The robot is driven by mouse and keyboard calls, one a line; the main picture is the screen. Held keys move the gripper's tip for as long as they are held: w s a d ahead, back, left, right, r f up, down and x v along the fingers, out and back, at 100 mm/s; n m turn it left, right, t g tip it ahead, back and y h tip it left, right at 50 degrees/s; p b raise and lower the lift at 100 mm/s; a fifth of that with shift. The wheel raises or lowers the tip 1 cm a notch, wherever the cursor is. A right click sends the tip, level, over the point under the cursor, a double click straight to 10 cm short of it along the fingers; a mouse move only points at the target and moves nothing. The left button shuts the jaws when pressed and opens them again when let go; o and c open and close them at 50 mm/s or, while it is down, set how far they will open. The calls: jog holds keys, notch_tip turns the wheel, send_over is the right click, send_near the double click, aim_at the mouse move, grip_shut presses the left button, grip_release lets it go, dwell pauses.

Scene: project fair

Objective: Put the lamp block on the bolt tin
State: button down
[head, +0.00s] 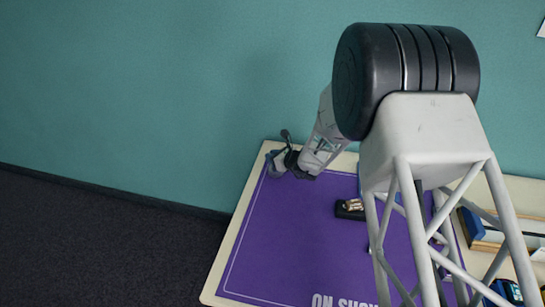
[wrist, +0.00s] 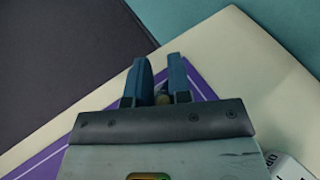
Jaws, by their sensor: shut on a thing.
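My gripper (head: 284,162) is at the far left corner of the table in the head view. In the wrist view my gripper (wrist: 160,72) has its two blue fingers close together, with a small yellowish thing (wrist: 162,99) between them. It appears to be the lamp block, but most of it is hidden by the fingers and gripper body. A dark open box (head: 342,215) with pale pieces in it lies on the purple mat, right of and nearer than my gripper. It may be the bolt tin; I cannot tell for sure.
The purple mat (head: 275,245) covers much of the cream table (head: 228,262), and its left part is clear. The teal wall stands behind. Trays and books (head: 485,240) are at the right. A white thing with dark marks (wrist: 288,168) shows at the wrist view's lower right. My arm hides the mat's right part.

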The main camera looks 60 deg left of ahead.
jog(key=shift+f, duration=0.1)
jog(key=c, duration=1.1)
grip_release()
jog(key=shift+o, duration=0.2)
jog(key=shift+d, duration=0.1)
jog(key=shift+w+d+r, duration=0.15)
jog(key=shift+d+r, duration=0.25)
jog(key=shift+d, duration=0.05)
jog(key=v, duration=1)
jog(key=shift+d, duration=0.4)
